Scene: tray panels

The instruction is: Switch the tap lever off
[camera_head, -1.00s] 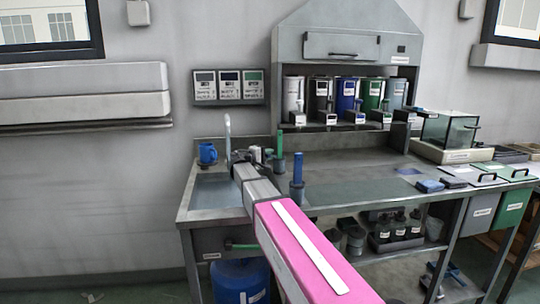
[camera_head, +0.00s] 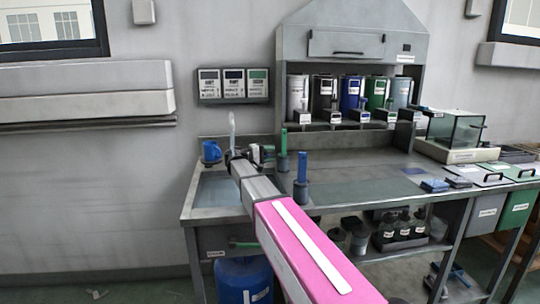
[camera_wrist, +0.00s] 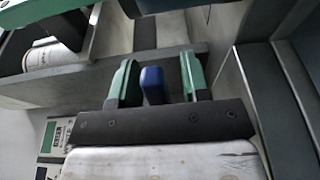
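The grey tap spout (camera_head: 232,128) rises at the back of the sink (camera_head: 218,190) in the head view, with its lower part hidden by my gripper. My gripper (camera_head: 244,155) is over the back of the sink, beside the spout. In the wrist view its two green fingers (camera_wrist: 156,82) stand apart. A blue rounded piece (camera_wrist: 153,86), which may be the tap lever, shows between them, nearer the left finger. I see a gap on its right; I cannot tell whether it touches the left finger. The lever cannot be made out in the head view.
A blue mug (camera_head: 211,151) stands left of the spout. A green-handled holder (camera_head: 283,150) and a blue-handled one (camera_head: 301,175) stand right of my arm. The worktop (camera_head: 370,182) farther right is mostly clear. Three wall panels (camera_head: 233,85) hang above the sink.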

